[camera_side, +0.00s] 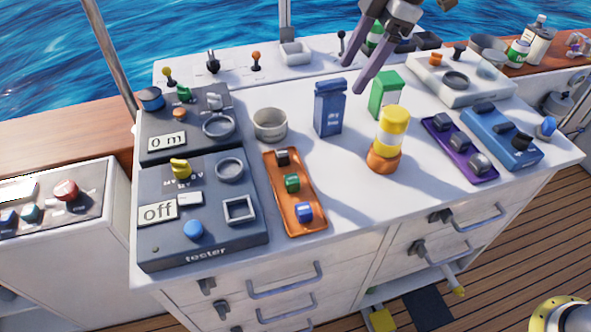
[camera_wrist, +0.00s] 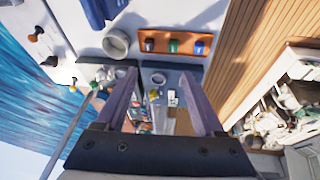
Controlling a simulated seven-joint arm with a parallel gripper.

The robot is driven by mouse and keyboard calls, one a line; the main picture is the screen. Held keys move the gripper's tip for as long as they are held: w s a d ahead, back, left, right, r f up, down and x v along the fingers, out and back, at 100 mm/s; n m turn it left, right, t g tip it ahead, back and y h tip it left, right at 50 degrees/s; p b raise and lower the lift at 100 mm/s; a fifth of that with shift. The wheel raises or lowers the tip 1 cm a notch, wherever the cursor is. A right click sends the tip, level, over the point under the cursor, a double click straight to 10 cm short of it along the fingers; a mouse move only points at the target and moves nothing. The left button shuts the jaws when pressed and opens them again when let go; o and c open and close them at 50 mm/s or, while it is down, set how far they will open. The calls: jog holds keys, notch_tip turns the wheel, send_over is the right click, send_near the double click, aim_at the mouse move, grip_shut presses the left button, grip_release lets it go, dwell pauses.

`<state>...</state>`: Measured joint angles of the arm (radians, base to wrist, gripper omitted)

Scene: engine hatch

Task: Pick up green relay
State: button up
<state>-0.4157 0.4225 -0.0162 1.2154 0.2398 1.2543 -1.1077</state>
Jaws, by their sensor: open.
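A small green relay (camera_side: 292,183) sits in the middle of an orange tray (camera_side: 311,221), between a dark relay (camera_side: 283,157) and a blue relay (camera_side: 304,211). In the wrist view the green relay (camera_wrist: 173,46) shows in the tray near the top, beyond my fingertips. My gripper (camera_side: 354,78) is open and empty. It is raised above the back of the white counter, near the tall blue box (camera_side: 329,108) and well to the upper right of the tray. The wrist view shows both purple fingers of my gripper (camera_wrist: 159,74) spread apart.
A grey tester (camera_side: 160,254) stands left of the tray, with a round cup (camera_side: 270,124) behind it. A green box (camera_side: 384,95), a yellow-and-orange cylinder (camera_side: 392,133) and a purple tray (camera_side: 431,128) stand to the right.

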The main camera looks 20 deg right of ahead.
jog(key=n+g, duration=0.1)
jog(key=g, duration=0.1)
send_near(292, 178)
jog(key=shift+x, duration=4.3)
grip_shut()
